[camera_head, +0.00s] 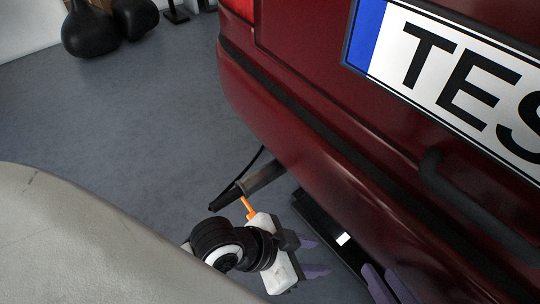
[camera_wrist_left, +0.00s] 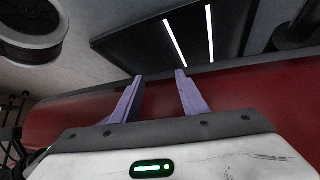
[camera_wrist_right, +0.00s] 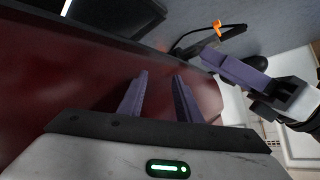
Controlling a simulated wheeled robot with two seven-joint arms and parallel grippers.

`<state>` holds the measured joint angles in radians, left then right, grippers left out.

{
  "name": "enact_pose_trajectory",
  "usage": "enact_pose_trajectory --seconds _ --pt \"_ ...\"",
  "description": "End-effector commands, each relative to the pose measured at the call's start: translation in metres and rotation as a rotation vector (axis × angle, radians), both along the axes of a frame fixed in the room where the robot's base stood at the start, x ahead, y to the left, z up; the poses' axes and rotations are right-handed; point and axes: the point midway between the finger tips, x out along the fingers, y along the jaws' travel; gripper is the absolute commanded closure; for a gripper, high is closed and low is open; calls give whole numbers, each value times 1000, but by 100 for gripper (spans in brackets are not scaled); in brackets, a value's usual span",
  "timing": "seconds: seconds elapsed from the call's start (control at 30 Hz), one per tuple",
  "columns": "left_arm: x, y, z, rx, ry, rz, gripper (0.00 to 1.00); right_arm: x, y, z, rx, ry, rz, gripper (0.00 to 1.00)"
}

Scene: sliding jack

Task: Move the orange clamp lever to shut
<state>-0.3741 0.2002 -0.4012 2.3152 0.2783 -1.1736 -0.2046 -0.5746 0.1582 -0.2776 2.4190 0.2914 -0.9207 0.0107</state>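The orange clamp lever (camera_head: 248,208) shows in the head view as a short thin bar beside a dark arm (camera_head: 264,177) under the car's bumper. It also shows small in the right wrist view (camera_wrist_right: 217,27), at the top right. My left gripper (camera_head: 317,257) is just right of the lever and below it in the picture, apart from it; part of the lever's lower end may be hidden behind my wrist. In the left wrist view its purple fingers (camera_wrist_left: 157,88) are apart with nothing between. My right gripper (camera_head: 387,274) is farther right, its fingers (camera_wrist_right: 157,85) apart and empty.
The dark red car (camera_head: 290,130) with a number plate (camera_head: 455,75) fills the right side. A black panel with a white strip (camera_head: 342,239) lies beneath the bumper. Grey floor (camera_head: 130,125) is open at left; black rounded objects (camera_head: 90,33) stand at the back.

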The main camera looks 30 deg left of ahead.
Motion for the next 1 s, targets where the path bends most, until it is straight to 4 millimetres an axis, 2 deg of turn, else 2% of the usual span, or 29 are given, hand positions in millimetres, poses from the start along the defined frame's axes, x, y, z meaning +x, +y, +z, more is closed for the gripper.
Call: enact_pose_trajectory --seconds 0.03,0.13,0.23,0.37,0.5,0.6,0.7,0.87,1.0 --pt "4 -3 -5 110 0 -114 60 -2 -5 5 -20 15 -11 69" --pt "10 1 -35 332 -1 -354 60 -4 -13 -1 -54 31 -29 69" --pt "19 19 -60 550 6 -586 60 -6 -20 -6 -83 45 -44 69" --pt "39 65 -80 822 45 -844 60 -10 -28 -11 -117 60 -57 69" --pt "63 121 -85 1048 120 -1039 60 -14 -34 -16 -145 74 -66 69" --pt "75 150 -82 1148 169 -1124 60 -16 -37 -19 -159 79 -69 69" --pt "82 167 -81 1200 202 -1168 60 -17 -39 -22 -166 83 -70 69" --pt "85 177 -95 1216 215 -1186 60 -15 -36 -29 -172 94 -52 69" --pt "88 185 -120 1213 214 -1184 60 -13 -29 -38 -180 118 -11 69"
